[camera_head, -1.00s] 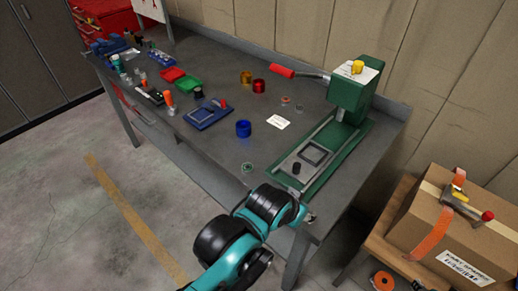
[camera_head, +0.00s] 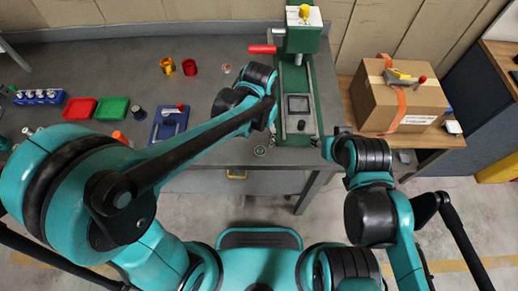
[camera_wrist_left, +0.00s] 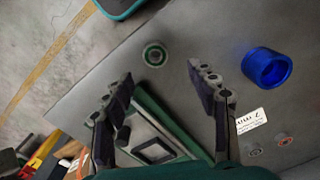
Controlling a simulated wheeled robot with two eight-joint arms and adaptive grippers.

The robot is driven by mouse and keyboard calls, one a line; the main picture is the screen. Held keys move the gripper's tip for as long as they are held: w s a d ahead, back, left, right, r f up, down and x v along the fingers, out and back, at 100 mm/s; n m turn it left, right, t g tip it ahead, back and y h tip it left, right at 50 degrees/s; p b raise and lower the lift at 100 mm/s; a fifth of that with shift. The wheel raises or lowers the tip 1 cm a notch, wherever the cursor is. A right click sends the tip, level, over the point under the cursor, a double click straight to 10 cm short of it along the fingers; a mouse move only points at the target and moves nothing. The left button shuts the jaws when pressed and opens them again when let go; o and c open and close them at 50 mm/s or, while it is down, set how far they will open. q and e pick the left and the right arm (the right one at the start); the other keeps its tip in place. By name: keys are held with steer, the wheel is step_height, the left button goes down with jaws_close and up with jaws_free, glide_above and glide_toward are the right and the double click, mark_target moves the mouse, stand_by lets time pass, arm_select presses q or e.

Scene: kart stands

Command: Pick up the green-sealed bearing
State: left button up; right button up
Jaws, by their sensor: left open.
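The green-sealed bearing (camera_head: 260,150) lies flat on the grey bench near its front edge, left of the green press base. In the left wrist view the bearing (camera_wrist_left: 155,54) shows as a small ring with a green band, beyond the fingertips and roughly between them. My left gripper (camera_wrist_left: 160,76) is open and empty, its two fingers apart. In the head view my left gripper (camera_head: 271,122) is mostly hidden by its arm, above the bench beside the press. My right gripper (camera_head: 328,149) is near the bench's front right corner; its fingers are too small to read.
The green press (camera_head: 302,40) with its red lever (camera_head: 262,49) stands on the right of the bench. A blue ring (camera_wrist_left: 267,67) and white card (camera_wrist_left: 251,120) lie beside the left gripper. Red (camera_head: 79,108) and green (camera_head: 112,108) trays sit left. A cardboard box (camera_head: 400,104) stands right.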

mark_target(260, 151)
arm_select(q)
steer(key=f+b, duration=0.1)
steer(key=f, duration=0.3)
steer(key=s+f+b, duration=0.1)
steer(key=f, duration=0.1)
steer(key=shift+d+b, duration=0.1)
steer(key=shift+b, duration=0.2)
steer(key=shift+w+f, duration=0.1)
steer(key=shift+f, duration=0.25)
steer(key=shift+r, duration=0.1)
steer(key=shift+c, duration=0.6)
steer(key=c, duration=1.2)
